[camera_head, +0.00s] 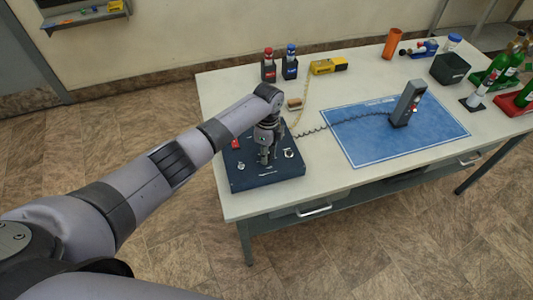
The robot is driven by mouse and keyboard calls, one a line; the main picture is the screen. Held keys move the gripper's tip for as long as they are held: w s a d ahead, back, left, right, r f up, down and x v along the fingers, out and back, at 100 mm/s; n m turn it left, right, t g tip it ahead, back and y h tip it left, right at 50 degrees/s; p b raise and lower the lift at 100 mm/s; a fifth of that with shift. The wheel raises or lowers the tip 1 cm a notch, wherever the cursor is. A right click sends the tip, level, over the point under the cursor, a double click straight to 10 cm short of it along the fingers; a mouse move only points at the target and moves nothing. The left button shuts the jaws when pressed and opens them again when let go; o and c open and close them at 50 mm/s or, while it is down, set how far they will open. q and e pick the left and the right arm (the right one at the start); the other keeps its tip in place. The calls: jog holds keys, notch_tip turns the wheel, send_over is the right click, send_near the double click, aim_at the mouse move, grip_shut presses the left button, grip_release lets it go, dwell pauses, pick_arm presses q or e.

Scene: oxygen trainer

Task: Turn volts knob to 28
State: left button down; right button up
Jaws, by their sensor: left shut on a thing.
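A dark blue control box (243,181) sits on the left part of the table, with a red part (236,144) at its left and small light-coloured controls on top. My left gripper (265,158) reaches down onto the middle of the box and is shut on a knob there. The fingers hide the knob, and its marks and setting are too small to read. A light-coloured control (289,153) shows to the right of the gripper. My right gripper is out of view.
A blue mat (360,150) lies right of the box, with a grey handheld device (408,104) on a coiled cord. Green bottles (495,73) are at the right.

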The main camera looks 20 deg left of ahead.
aim_at(269, 155)
pick_arm(q)
jog(key=m, duration=0.4)
jog(key=shift+w+m+b, duration=0.1)
jog(key=shift+m+b, duration=0.2)
jog(key=shift+r+m, duration=0.1)
jog(key=shift+m, duration=1.7)
jog(key=c, duration=1.3)
grip_release()
jog(key=shift+c, duration=0.2)
notch_tip(269, 155, up, 12)
jog(key=shift+d, duration=0.25)
